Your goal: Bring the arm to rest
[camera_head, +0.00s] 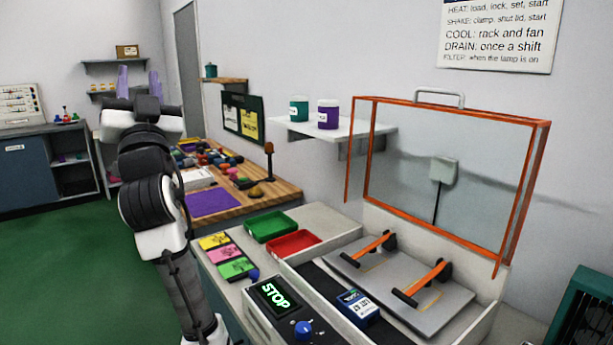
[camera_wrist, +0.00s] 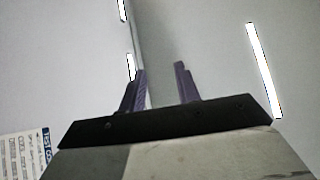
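My arm stands folded upright at the left of the head view, with my gripper (camera_head: 138,78) at its top, pointing up. Its two purple fingers are apart with nothing between them. In the wrist view my gripper (camera_wrist: 162,78) is also open and empty, facing bare walls or ceiling and bright light strips. It touches nothing that I can see.
A shaker with orange clamps (camera_head: 427,283) stands at the right under a raised orange-framed lid (camera_head: 452,106). Its panel reads STOP (camera_head: 274,296). A blue-labelled device (camera_head: 358,308) lies beside the plate. Green (camera_head: 271,227) and red trays (camera_head: 293,243) sit behind. Green floor (camera_head: 60,262) is clear at left.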

